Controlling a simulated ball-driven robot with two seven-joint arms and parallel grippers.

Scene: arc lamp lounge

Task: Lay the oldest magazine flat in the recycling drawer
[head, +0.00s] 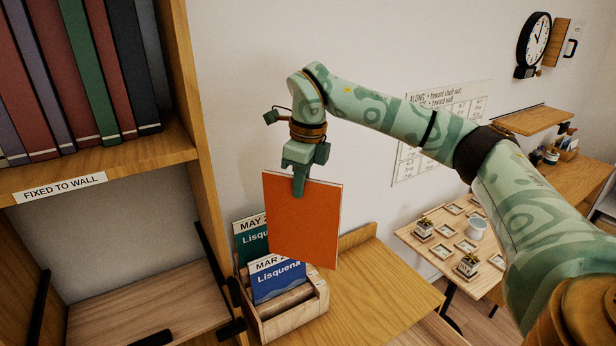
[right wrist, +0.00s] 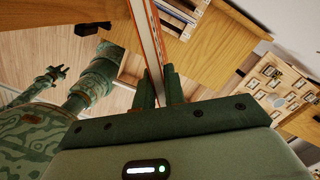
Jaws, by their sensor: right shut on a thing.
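My right gripper (head: 299,188) is shut on the top edge of an orange magazine (head: 305,228), which hangs upright with a plain face toward the head camera. No date shows on it. In the right wrist view the magazine (right wrist: 148,35) is edge-on between the fingers (right wrist: 160,88). Behind and below it, a wooden magazine rack (head: 290,322) holds a green "MAY" magazine (head: 250,240) and a blue "MAR" magazine (head: 277,281), their years covered. My left gripper (right wrist: 48,76) is small in the right wrist view; its jaw opening is unclear. I cannot identify the recycling drawer for certain.
A bookcase marked "FIXED TO WALL" (head: 58,188) stands at left, with binders (head: 85,75) above and an empty lower bay (head: 140,300) with black fittings. The wooden top (head: 385,285) right of the rack is clear. A low table (head: 450,240) with small pots stands further right.

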